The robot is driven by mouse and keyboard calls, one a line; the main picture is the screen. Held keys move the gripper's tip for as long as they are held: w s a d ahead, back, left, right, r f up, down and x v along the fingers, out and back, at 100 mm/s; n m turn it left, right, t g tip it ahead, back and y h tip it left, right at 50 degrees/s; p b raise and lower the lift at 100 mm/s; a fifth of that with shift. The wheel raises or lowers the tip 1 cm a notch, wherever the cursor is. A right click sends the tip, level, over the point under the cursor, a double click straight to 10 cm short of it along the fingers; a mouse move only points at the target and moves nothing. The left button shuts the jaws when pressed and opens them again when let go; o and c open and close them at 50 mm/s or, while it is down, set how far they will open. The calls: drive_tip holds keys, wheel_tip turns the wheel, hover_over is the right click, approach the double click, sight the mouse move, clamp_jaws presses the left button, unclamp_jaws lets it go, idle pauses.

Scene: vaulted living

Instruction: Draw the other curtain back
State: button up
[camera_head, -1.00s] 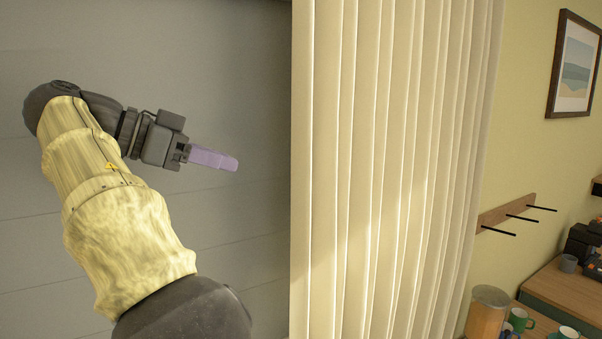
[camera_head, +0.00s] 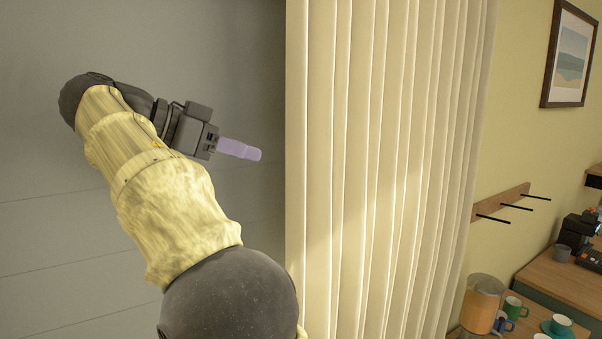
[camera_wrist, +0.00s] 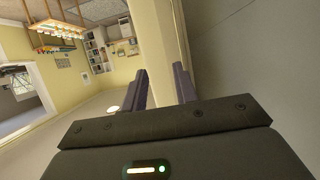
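A cream pleated curtain (camera_head: 390,150) hangs in vertical folds in the middle of the head view. Its left edge borders a grey panelled surface (camera_head: 60,230). My gripper (camera_head: 258,154) is left of that edge, fingers pointing right toward it, with a small gap in the picture. In the wrist view my gripper (camera_wrist: 160,82) has its two fingers spread apart. A pale vertical strip, seemingly the curtain edge (camera_wrist: 165,40), shows beyond and between them. Nothing appears gripped. Only one curtain is visible in the head view.
The wrist view shows a hanging rack (camera_wrist: 55,30) and distant shelves (camera_wrist: 97,52).

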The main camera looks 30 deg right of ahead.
sight(291, 164)
drive_tip(key=p+x, duration=0.2)
drive_tip(key=x, duration=0.9)
drive_tip(key=shift+d, duration=0.25)
drive_tip(key=shift+d+f, duration=0.35)
drive_tip(key=shift+d, duration=0.15)
clamp_jaws()
